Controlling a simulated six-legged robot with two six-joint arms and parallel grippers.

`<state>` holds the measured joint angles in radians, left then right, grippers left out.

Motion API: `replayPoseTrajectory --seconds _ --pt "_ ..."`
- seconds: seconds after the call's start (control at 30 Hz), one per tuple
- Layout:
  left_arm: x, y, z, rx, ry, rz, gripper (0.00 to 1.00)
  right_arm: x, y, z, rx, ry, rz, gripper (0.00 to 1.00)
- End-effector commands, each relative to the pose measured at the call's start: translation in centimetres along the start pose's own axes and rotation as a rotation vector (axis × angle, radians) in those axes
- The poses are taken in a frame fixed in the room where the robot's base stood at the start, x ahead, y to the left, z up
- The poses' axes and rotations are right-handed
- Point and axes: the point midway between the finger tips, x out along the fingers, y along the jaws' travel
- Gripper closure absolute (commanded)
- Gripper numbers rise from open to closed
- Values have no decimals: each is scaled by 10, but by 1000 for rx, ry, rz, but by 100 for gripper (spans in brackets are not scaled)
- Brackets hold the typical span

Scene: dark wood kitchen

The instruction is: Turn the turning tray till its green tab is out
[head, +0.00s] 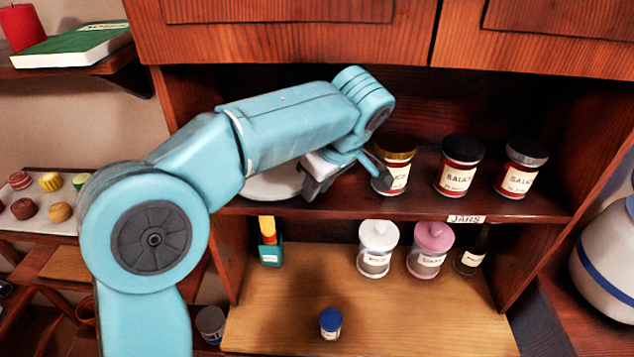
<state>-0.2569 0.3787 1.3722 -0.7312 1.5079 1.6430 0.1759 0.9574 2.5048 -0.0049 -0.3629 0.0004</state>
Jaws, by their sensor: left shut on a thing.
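The turning tray (268,187) is a pale round disc at the left end of the jar shelf, partly covered by my left arm. No green tab shows on the part in view. My left gripper (348,180) is at the tray's right side, with its dark fingers low over the shelf. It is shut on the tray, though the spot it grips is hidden. One finger overlaps the left side of a gold-lidded sauce jar (397,176) in the picture; I cannot tell if they touch. My right gripper is not in view.
Two more sauce jars (459,168) (520,170) stand to the right on the shelf. Below are a white-lidded jar (378,246), a pink-lidded jar (431,248), a dark bottle (472,252) and a blue-capped jar (331,322). Upper cabinets (285,45) hang above my arm.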

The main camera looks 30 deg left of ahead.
Motion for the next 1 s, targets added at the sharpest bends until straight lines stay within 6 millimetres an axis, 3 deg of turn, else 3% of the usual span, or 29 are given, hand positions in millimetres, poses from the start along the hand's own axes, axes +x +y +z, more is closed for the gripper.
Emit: replayPoseTrajectory --seconds 0.37,0.4,0.47,0.5,0.9,1.0 --pt "2 1 -2 -5 6 -9 100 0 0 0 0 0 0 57" --pt "2 1 -2 -5 6 -9 74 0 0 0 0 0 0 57" --pt "2 1 -2 -5 6 -9 54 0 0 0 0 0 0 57" --pt "2 1 -1 -5 5 -8 51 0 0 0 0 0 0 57" --pt "-7 2 -2 -5 2 -5 51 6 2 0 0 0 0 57" --pt "-14 2 19 1 3 -5 51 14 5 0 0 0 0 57"
